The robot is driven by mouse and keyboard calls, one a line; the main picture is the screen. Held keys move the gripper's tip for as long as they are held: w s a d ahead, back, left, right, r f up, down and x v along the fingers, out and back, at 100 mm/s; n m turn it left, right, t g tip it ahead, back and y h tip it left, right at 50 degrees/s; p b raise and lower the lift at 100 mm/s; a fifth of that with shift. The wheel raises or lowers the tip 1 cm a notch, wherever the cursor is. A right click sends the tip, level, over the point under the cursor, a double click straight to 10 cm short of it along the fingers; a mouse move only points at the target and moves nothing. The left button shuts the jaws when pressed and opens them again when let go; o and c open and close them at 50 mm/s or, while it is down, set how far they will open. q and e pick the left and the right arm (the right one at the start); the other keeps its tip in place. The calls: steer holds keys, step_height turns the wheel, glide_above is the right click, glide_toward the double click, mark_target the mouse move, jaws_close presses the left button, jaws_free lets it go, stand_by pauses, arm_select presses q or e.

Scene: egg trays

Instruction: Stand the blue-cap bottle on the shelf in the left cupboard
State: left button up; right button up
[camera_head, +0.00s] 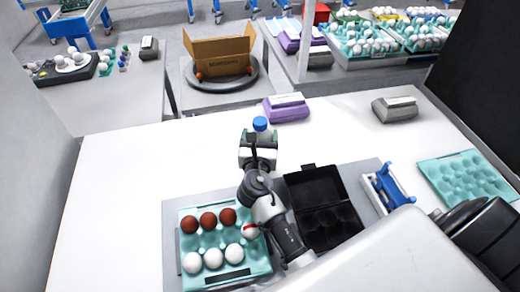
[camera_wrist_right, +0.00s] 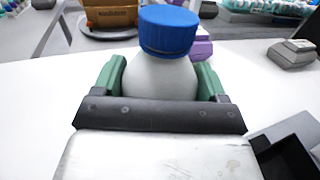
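The blue-cap bottle (camera_head: 260,124) is white with a blue screw cap and is upright near the middle of the white table in the head view. In the right wrist view the bottle (camera_wrist_right: 160,72) stands between the green fingers. My right gripper (camera_head: 259,150) is shut on the bottle below its cap, with a finger against each side. The lower part of the bottle is hidden behind the gripper, so I cannot tell whether it touches the table. My left gripper is not in view. No cupboard shelf can be made out.
A teal tray (camera_head: 225,276) with red-brown and white eggs, an open black carton (camera_head: 300,187) and an empty teal tray (camera_head: 468,177) lie on the table (camera_head: 120,190). A purple carton (camera_head: 286,109) and grey carton (camera_head: 394,109) lie behind. The table's left part is clear.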

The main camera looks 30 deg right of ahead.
steer(key=c, duration=0.9)
steer(key=shift+c, duration=1.3)
steer(key=shift+r, duration=0.15)
